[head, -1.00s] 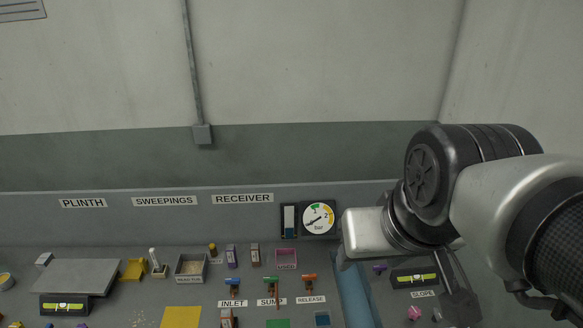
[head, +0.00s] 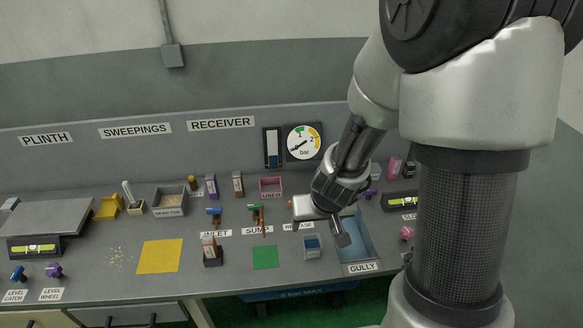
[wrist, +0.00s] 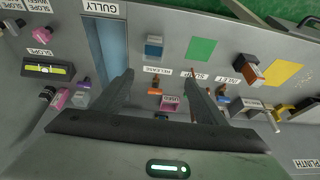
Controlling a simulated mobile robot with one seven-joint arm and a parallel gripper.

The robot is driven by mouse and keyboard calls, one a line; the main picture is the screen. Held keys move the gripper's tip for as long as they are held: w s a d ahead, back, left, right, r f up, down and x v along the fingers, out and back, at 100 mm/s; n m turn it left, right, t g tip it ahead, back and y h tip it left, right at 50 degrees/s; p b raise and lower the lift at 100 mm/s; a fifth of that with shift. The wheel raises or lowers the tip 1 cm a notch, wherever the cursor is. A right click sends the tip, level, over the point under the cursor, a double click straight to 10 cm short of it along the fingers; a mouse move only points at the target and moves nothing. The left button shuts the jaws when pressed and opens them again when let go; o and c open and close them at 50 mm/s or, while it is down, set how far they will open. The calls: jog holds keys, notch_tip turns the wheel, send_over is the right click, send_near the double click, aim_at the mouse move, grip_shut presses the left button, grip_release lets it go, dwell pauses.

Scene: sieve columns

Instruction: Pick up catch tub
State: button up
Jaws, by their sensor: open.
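A small grey tub with a blue inside (head: 312,246), which I take for the catch tub, stands upright on the bench in front of the RELEASE label. It also shows in the wrist view (wrist: 154,46), beyond my fingertips. My gripper (head: 341,236) is above the bench near the gully, up and to the right of the tub in the head view. In the wrist view its two fingers (wrist: 159,82) are spread wide with nothing held between them. The tub is apart from both fingers.
The blue gully (head: 372,252) lies just right of the tub. A green square (head: 265,257) is on its left. The RELEASE valve, behind the tub, is partly hidden by my gripper. A pink box (head: 271,187) stands further back. A dark, red-topped block (head: 212,251) stands left.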

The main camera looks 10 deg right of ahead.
jog(key=b, duration=0.5)
send_near(310, 247)
jog(key=shift+b+x, duration=1.05)
jog(key=shift+x, duration=1.8)
jog(key=shift+c, duration=0.2)
jog(key=c, duration=1.1)
